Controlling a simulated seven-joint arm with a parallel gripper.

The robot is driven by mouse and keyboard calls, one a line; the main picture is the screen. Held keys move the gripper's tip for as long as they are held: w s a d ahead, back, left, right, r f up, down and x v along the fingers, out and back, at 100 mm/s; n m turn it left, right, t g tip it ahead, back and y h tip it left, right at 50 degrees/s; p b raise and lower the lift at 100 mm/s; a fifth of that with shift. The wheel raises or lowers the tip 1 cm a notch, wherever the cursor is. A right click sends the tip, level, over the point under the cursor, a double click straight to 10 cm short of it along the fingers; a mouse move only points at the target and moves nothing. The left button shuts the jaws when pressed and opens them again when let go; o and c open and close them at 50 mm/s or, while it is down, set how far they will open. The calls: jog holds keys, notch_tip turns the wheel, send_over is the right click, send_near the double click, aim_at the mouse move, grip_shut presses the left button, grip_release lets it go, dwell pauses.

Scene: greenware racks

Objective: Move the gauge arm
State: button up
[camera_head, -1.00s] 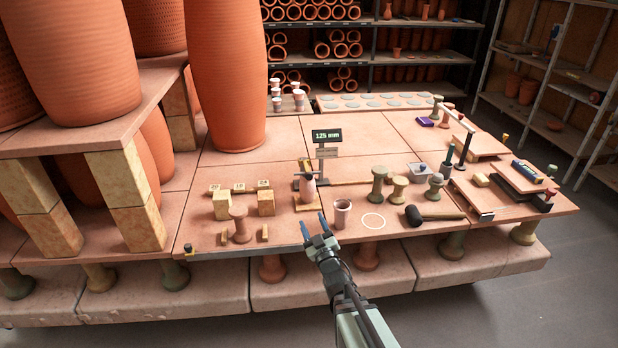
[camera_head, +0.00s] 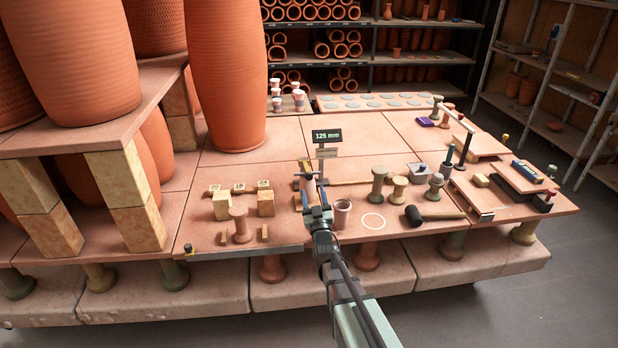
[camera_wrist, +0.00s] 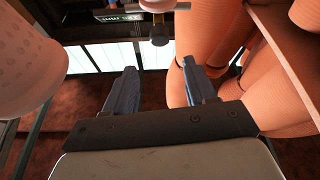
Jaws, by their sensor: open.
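The gauge stands near the front middle of the slab table, with a lit display (camera_head: 327,135) reading 125 mm. Its dark arm (camera_head: 304,174) lies across the top of a pinkish clay piece (camera_head: 309,186) on a brass-coloured base. My gripper (camera_head: 318,197) is open just in front of this piece, and hides the lower part of it. In the wrist view my two blue fingers (camera_wrist: 159,90) are apart with nothing between them. A dark round knob (camera_wrist: 159,34), seemingly part of the gauge, shows beyond the fingertips, apart from them.
A pinkish cup (camera_head: 342,214) stands close at right of my gripper; a large pale cup (camera_wrist: 30,65) fills the wrist view's left. Wooden blocks (camera_head: 266,203) and a clay spool (camera_head: 240,226) stand left.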

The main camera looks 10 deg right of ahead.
aim_at(309, 178)
jog(key=x, duration=0.3)
jog(key=f+x, duration=0.1)
jog(key=x, duration=0.5)
jog(key=shift+w+f, duration=0.25)
grip_shut()
dwell(0.4)
